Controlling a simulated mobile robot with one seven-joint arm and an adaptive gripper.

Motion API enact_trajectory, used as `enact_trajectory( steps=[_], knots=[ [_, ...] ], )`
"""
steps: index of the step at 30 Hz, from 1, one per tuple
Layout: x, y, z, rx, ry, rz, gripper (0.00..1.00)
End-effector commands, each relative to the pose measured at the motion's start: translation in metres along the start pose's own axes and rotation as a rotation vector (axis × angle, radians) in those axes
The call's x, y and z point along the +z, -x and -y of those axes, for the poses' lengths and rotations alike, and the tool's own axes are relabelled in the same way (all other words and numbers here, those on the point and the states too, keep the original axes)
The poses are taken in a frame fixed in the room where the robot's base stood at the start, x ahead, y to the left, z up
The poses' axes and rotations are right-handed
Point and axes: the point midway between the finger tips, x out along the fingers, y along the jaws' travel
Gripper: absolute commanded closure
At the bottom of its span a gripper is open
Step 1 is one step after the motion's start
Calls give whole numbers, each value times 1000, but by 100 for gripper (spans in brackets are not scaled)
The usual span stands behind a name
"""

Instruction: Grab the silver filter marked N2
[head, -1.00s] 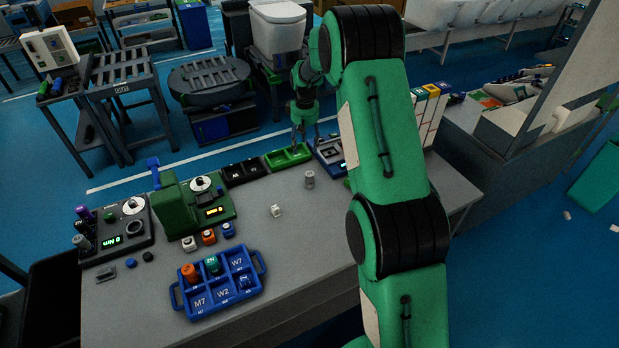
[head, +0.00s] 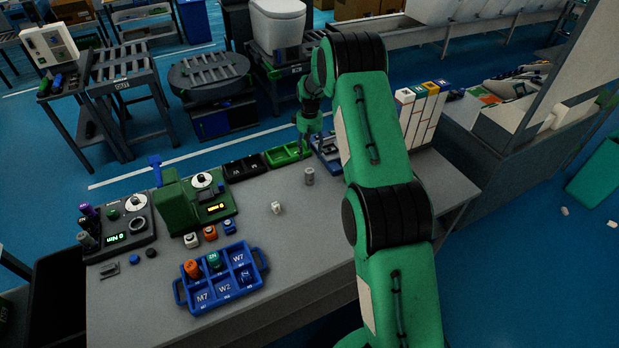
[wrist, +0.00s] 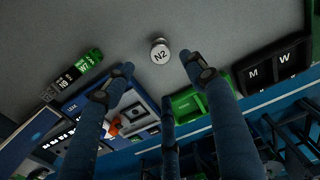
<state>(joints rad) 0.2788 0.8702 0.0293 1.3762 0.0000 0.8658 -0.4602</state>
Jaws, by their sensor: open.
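The silver filter marked N2 (head: 309,176) stands upright on the grey table, to the left of my arm. In the wrist view its round N2 top (wrist: 160,54) faces the camera, just beyond the fingertips. My gripper (wrist: 158,68) is open and empty, its blue fingers spread with the filter between the two front tips in the picture. They do not appear to touch it. In the head view my gripper (head: 306,150) is over the far table edge by the green bin, behind the filter; its fingertips are hard to make out.
A green bin (wrist: 187,103), a black M/W bin (wrist: 268,70) and a blue-framed device (wrist: 140,118) line the far edge. The table around the filter is clear.

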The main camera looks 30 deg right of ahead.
Motion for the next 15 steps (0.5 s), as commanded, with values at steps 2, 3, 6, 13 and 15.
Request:
enact_trajectory(
  steps=[2,3,6,13,15],
  knots=[
    [1,-8,0,-1,0,3,44],
    [1,-13,0,-1,0,3,44],
    [0,-26,0,-1,0,2,44],
    [0,-60,0,-1,0,2,44],
    [0,-68,0,0,0,1,44]
  ],
)
